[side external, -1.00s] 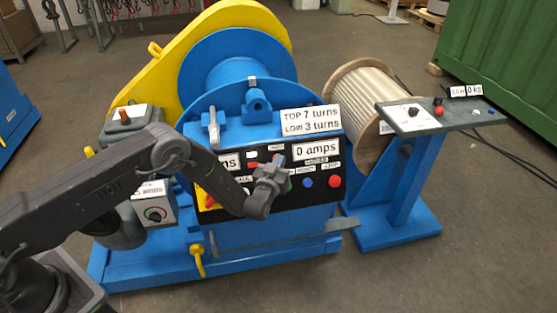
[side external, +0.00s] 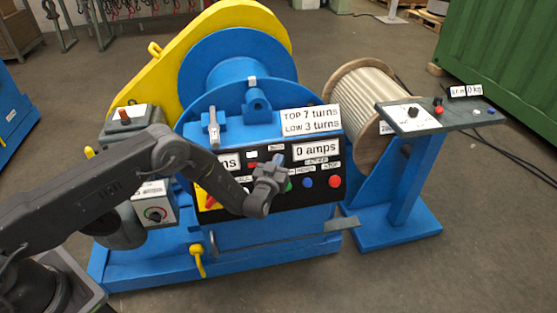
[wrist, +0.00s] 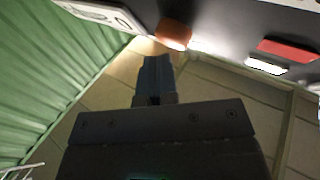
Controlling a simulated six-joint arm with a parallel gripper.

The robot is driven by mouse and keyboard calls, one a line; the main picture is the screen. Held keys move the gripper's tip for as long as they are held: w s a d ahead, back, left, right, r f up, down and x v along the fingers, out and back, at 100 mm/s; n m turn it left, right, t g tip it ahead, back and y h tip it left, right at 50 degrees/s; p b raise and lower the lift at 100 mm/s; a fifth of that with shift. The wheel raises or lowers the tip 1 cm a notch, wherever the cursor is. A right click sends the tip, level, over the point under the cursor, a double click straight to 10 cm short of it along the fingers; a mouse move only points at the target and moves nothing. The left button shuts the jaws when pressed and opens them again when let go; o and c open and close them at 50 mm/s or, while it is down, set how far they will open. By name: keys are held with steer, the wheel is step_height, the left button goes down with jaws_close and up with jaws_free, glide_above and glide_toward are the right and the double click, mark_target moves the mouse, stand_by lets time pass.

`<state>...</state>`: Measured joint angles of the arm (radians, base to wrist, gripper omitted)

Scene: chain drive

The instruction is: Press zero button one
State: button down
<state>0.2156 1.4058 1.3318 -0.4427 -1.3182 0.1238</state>
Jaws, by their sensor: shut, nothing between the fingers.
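A black control panel (side external: 322,167) is on the front of the blue winch. My gripper (side external: 277,160) is shut and empty, its tips close to the middle of this panel. The shut fingers (wrist: 157,62) also show in the wrist view, just short of an orange-red button (wrist: 173,34) that is slightly right of the tips. I see a small gap there, but cannot tell the exact distance. A red rectangular button (wrist: 288,49) and a lit white one (wrist: 266,66) are further right. I cannot read which is zero button one. My gripper hides part of the panel in the side view.
A blue button (side external: 308,182) and a red button (side external: 335,181) are on the panel right of my gripper. A "0 amps" display (side external: 317,150) is above them. A lever (side external: 213,128) stands at the upper left. A separate stand (side external: 440,112) is at the right.

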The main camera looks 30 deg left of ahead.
steer(key=shift+w+a+f, duration=0.2)
steer(key=shift+w+a, duration=0.1)
steer(key=shift+w, duration=0.05)
stand_by(1.1)
steer(key=shift+s+d+r, duration=0.4)
steer(key=shift+s+d, duration=0.2)
steer(key=s+d+r, duration=0.2)
steer(key=s+d, duration=0.1)
steer(key=shift+s+d+r, duration=0.1)
stand_by(0.6)
